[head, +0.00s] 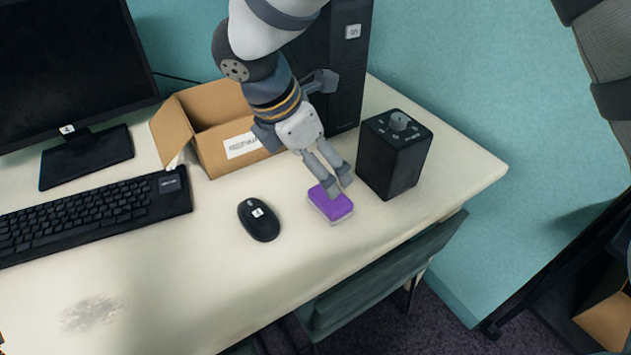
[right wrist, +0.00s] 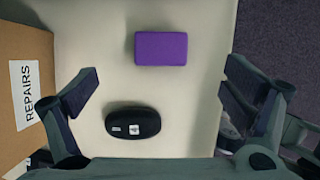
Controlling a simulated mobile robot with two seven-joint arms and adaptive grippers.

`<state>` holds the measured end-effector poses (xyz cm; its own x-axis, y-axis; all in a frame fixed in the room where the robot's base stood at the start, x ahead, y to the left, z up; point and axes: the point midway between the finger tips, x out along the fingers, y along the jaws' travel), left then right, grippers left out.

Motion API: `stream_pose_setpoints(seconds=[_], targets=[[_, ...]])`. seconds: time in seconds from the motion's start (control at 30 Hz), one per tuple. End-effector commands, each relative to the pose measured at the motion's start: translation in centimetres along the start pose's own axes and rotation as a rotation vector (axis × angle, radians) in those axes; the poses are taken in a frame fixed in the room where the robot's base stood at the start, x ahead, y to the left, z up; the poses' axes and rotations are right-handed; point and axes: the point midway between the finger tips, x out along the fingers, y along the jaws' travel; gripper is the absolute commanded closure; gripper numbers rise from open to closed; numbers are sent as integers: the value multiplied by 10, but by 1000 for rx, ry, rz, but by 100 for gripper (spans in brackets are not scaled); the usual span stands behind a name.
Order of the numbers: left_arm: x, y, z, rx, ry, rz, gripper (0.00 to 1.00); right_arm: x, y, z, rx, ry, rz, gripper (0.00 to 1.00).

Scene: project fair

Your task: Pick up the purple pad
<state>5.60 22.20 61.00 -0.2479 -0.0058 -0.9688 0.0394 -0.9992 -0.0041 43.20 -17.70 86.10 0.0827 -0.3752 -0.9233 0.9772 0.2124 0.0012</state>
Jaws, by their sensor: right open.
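The purple pad (head: 328,206) lies flat on the pale desk, between the mouse and the black speaker-like box in the head view. In the right wrist view the pad (right wrist: 161,48) is a purple rectangle, ahead of the fingers and between their lines. My right gripper (head: 339,186) is at the pad's far edge in the head view, fingers pointing down and partly covering it. Its fingers stand wide apart in the right wrist view (right wrist: 159,82), with nothing between them. Whether a fingertip touches the pad cannot be told. My left gripper is not in view.
A black mouse (head: 258,220) lies left of the pad. A black box with a knob (head: 395,154) stands close on its right. An open cardboard box (head: 195,128), a keyboard (head: 95,216) and a monitor (head: 70,65) stand further left. The desk's front is mostly clear.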

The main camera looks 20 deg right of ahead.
Motion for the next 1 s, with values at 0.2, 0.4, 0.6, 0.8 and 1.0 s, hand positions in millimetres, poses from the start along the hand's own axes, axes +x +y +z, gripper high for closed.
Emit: stream_pose_setpoints(seconds=[0.2,0.4,0.6,0.8,1.0], targets=[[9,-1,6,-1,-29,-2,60,53,-2,-3,-1,4,-12,6],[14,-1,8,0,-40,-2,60,80,0,-4,0,4,-11,6],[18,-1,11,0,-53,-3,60,114,3,-6,2,4,-8,6],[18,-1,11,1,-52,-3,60,117,4,-5,3,3,-4,6],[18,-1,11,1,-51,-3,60,116,3,-5,3,3,-4,38]])
